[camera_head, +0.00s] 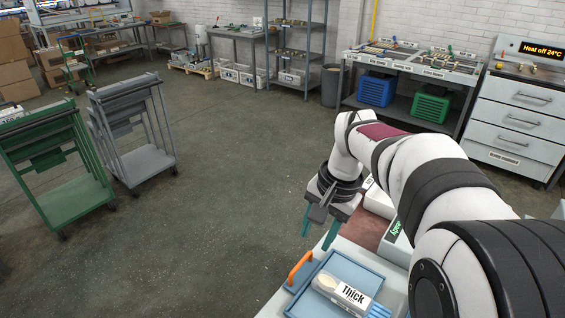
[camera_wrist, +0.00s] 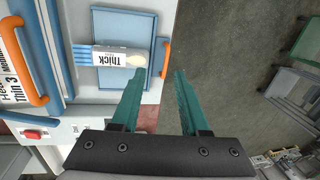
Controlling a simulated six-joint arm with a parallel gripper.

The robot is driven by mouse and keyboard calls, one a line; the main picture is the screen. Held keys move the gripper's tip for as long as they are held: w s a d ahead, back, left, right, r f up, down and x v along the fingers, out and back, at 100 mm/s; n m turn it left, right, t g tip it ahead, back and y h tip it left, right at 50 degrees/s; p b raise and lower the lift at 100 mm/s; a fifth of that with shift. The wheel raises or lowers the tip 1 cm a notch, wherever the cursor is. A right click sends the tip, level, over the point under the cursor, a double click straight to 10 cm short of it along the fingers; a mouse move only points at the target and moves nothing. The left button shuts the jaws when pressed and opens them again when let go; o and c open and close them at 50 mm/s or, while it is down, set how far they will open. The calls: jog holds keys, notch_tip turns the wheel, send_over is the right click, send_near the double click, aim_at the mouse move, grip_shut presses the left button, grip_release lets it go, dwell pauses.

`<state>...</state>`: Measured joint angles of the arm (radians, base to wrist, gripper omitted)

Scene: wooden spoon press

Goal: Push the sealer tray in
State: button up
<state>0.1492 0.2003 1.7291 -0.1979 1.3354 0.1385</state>
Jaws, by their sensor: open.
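The sealer tray (camera_head: 352,267) is a flat blue tray on the white machine, at the bottom of the head view. It also shows in the wrist view (camera_wrist: 125,18). A pack labelled "Thick" (camera_head: 350,293) lies on it, with a wooden spoon and blue parts visible. An orange handle (camera_head: 300,271) stands along the tray's outer edge. My gripper (camera_head: 317,239) has two teal fingers, apart and empty, pointing down beyond the handle in the head view. In the wrist view, the fingertips (camera_wrist: 160,73) appear either side of the handle's lower end; contact cannot be told.
A second orange handle (camera_wrist: 24,62), a label with "Thin" and a red button (camera_wrist: 33,134) are on the machine. Open floor (camera_head: 225,200) lies beyond it. Green (camera_head: 75,190) and grey (camera_head: 145,160) carts stand at the left. Shelves and a drawer cabinet (camera_head: 518,120) stand behind.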

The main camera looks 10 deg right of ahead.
send_near(304, 259)
jog(key=shift+m, duration=0.3)
jog(key=f, duration=0.5)
jog(key=a+f, duration=0.1)
jog(key=f, duration=0.1)
jog(key=shift+w+a+f, duration=0.1)
jog(key=shift+w+f, duration=0.25)
grip_shut()
dwell(0.6)
